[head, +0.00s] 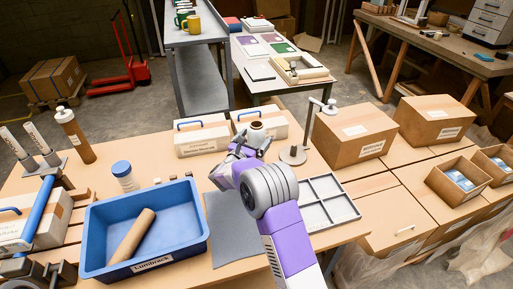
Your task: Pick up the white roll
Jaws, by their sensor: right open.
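My right gripper (250,144) is over the far middle of the wooden table, with its purple arm reaching up from the lower right. It is open, and I see nothing between its fingers. A small pale roll-like thing with a dark top (256,125) shows just behind the fingers, partly hidden by them. I cannot tell for sure that it is the white roll, or whether the gripper touches it. A brown cardboard tube (131,236) lies tilted in a blue bin (193,243). My left gripper is out of view.
A white jar with a blue lid (123,176) stands behind the bin. White boxes (202,139) stand at the back. A grey divided tray (322,204) lies right of my arm. Cardboard boxes (353,141) stand farther right. A grey mat (232,229) lies between bin and arm.

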